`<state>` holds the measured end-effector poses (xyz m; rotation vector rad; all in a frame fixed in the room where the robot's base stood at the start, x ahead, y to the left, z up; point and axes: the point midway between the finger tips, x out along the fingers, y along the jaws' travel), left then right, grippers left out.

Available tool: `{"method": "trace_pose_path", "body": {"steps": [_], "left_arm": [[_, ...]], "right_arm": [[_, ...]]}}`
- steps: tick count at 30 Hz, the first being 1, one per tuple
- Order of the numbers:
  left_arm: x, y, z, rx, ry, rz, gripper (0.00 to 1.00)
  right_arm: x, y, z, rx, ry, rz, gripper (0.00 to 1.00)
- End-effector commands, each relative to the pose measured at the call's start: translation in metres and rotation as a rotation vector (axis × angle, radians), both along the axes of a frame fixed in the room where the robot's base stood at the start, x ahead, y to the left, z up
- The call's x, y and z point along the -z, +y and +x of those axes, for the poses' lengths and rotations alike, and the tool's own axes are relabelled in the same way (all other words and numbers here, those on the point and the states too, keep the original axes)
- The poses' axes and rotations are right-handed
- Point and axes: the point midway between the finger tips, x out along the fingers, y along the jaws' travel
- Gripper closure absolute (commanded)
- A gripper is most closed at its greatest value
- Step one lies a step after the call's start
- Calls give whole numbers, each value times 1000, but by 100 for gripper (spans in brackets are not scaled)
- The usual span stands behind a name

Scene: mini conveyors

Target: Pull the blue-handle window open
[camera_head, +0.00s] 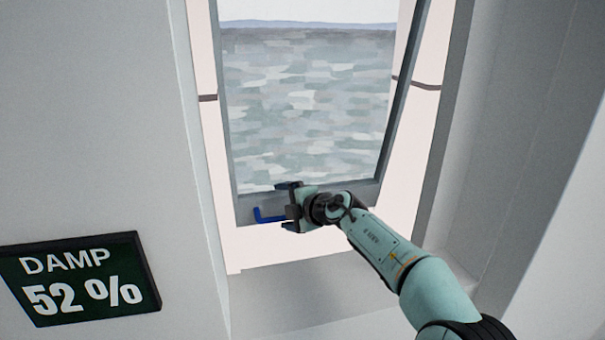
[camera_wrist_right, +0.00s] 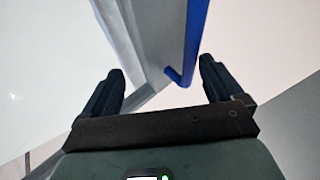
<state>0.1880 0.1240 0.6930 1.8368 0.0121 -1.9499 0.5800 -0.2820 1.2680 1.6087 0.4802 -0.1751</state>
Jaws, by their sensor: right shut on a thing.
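The window (camera_head: 243,182) has a grey frame around a pane with a view of water, set in a pale surround. Its grey frame stands at an angle to the surround in the head view. The blue handle (camera_head: 262,215) sits at the lower edge of the frame, its left end showing beside my right gripper (camera_head: 287,207). My right gripper is shut on the handle, and its jaws hide part of it. In the right wrist view the blue handle (camera_wrist_right: 194,38) runs up past the two dark fingers of my right gripper (camera_wrist_right: 162,70). My left gripper is not in view.
A dark sign (camera_head: 82,278) reading "DAMP 52 %" is on the wall at the lower left. The pale sill (camera_head: 290,246) lies below the window. Recess walls stand on both sides, the right one (camera_head: 520,130) beside my right arm.

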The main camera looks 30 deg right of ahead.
Motion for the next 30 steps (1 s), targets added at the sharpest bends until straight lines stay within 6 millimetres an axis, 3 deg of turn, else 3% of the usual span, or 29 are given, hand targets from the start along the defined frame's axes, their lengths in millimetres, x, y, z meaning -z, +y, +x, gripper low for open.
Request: {"method": "trace_pose_path", "body": {"steps": [1, 8, 30], "left_arm": [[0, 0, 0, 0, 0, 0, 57], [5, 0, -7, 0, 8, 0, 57], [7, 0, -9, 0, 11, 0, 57]], "right_arm": [[-17, 7, -2, -7, -36, 11, 32], [-14, 4, -19, -6, -33, 11, 58], [-4, -8, -71, -3, -14, 8, 58]]}}
